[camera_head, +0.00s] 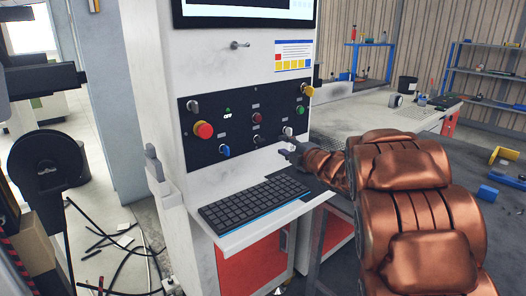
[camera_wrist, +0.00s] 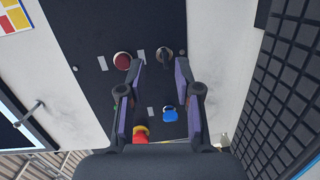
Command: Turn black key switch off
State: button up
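The black key switch (camera_head: 258,140) sits on the dark control panel (camera_head: 235,165), below a dark red button (camera_head: 257,118). In the wrist view, the key switch (camera_wrist: 166,55) shows just beyond the fingertips, nearer the right finger. My gripper (camera_head: 286,150) is in front of the panel, right of the switch in the head view. In the wrist view, my gripper (camera_wrist: 160,68) has its two fingers apart with nothing held. The fingers appear clear of the switch. The exact angle of its handle is too small to tell.
A blue knob (camera_wrist: 169,114) and a red emergency stop (camera_head: 203,130) are close by on the panel. A keyboard (camera_head: 255,200) lies on a shelf below my gripper. A monitor (camera_head: 245,12) is above. A workbench (camera_head: 375,115) stands behind at the right.

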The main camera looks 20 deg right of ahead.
aim_at(263, 142)
jog(key=shift+w+a+f+n+y, duration=0.2)
jog(key=shift+w+a+n+y, duration=0.3)
jog(key=shift+w+a, duration=0.55)
jog(key=shift+w+a+f+n+y, duration=0.2)
jog(key=shift+w+a+n+y, duration=0.25)
jog(key=shift+w, duration=0.95)
jog(key=shift+w+a+f+n+y, duration=0.2)
jog(key=shift+w+a+n+y, duration=0.25)
jog(key=shift+w+a, duration=0.65)
jog(key=shift+w+d, duration=0.15)
jog(key=shift+c, duration=0.4)
grip_shut()
